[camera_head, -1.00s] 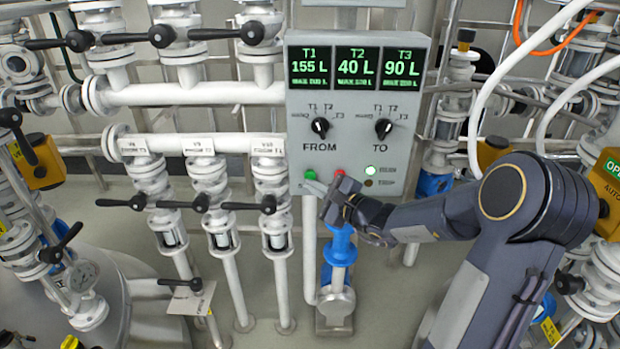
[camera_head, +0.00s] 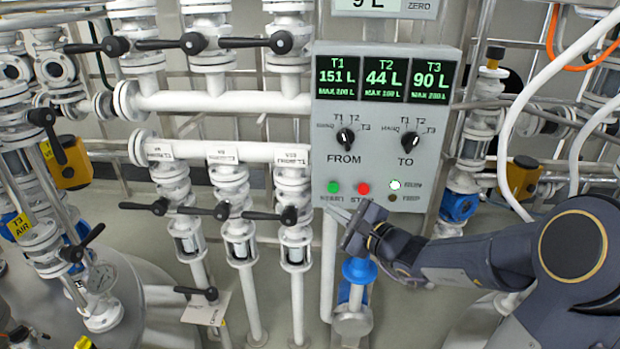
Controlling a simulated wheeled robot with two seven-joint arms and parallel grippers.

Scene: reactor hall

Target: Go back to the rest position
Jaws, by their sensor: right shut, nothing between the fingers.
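My right gripper (camera_head: 340,217) is shut and empty. It is just below the lower left part of the grey control panel (camera_head: 452,150), and its arm comes in from the right. The green button (camera_head: 333,187) and the red button (camera_head: 363,188) are uncovered just above it. I cannot tell whether the fingertips touch the panel. The displays read T1 151 L, T2 44 L and T3 90 L. The FROM knob (camera_head: 345,138) and TO knob (camera_head: 410,141) sit below them. A white lamp (camera_head: 395,184) is lit. My left gripper is not in view.
White pipes (camera_head: 220,101) with several black-handled valves (camera_head: 281,42) fill the left. A blue fitting (camera_head: 359,270) on a pipe stands below my right gripper. A white hose (camera_head: 545,85) hangs at the right. Some bare floor shows low between the pipes.

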